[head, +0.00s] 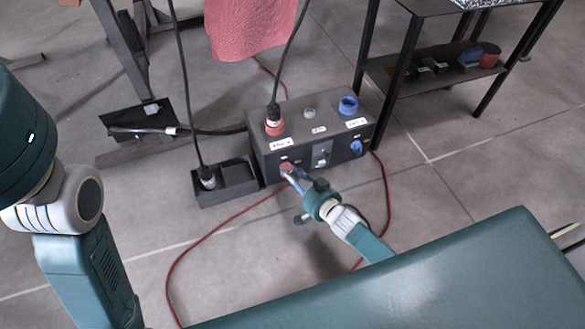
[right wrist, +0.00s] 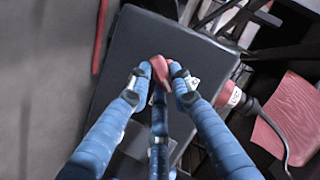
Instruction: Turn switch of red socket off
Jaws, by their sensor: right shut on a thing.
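The dark grey socket box (head: 262,158) stands on the floor in the middle of the head view. Its red socket (head: 274,127) is on top at the left, with a black plug (head: 273,111) in it. The red switch (head: 286,166) is on the front face below that socket. My right gripper (head: 289,172) is shut on the red switch. In the right wrist view, its blue fingers (right wrist: 158,78) close around the red knob (right wrist: 160,68) on the dark box face (right wrist: 190,45). The fingers partly hide the knob, so I cannot tell its exact angle. My left gripper is not in view.
A blue socket (head: 348,105) and blue switch (head: 356,147) are at the box's right end. A black tray (head: 236,186) stands to the left. A black shelf (head: 440,80) stands behind right. A red cable (head: 205,245) lies across the floor.

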